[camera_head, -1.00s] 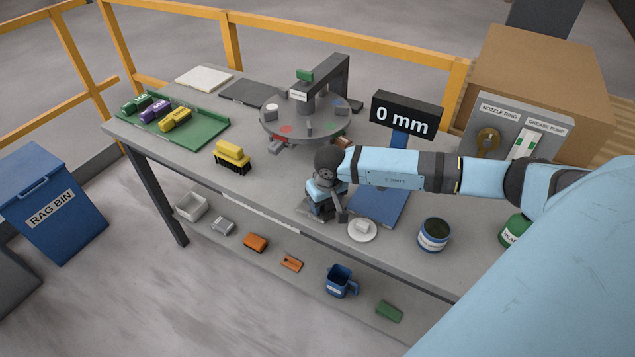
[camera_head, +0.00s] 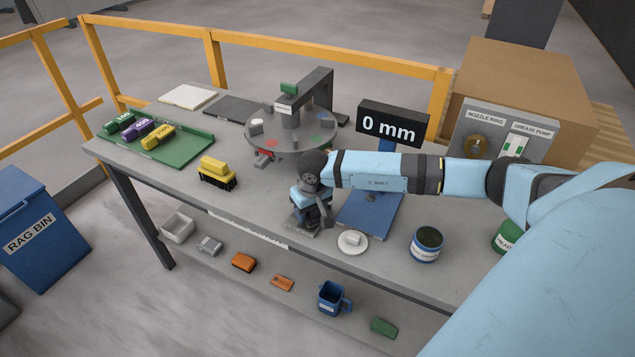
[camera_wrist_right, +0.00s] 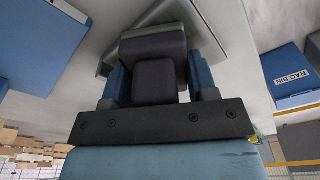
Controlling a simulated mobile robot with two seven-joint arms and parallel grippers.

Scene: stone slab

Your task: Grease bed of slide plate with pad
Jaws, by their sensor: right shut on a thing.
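My right gripper (camera_head: 310,222) points down at the table's front edge, left of the blue panel. In the right wrist view its blue fingers (camera_wrist_right: 155,80) are shut on a dark grey block (camera_wrist_right: 155,47). A flat light grey plate (camera_head: 300,231) shows just below the gripper. I cannot tell whether the block touches it, or which part is the slide plate's bed. A small white pad-like block (camera_head: 353,239) lies on a white saucer (camera_head: 343,250), right of the gripper. My left gripper is not in view.
The blue panel (camera_head: 372,212) lies behind the saucer, below the "0 mm" display (camera_head: 391,127). An open blue tin (camera_head: 426,246) stands to the right. A yellow brush (camera_head: 217,172) and a round turntable (camera_head: 270,138) are left and behind. Several items lie on the lower shelf.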

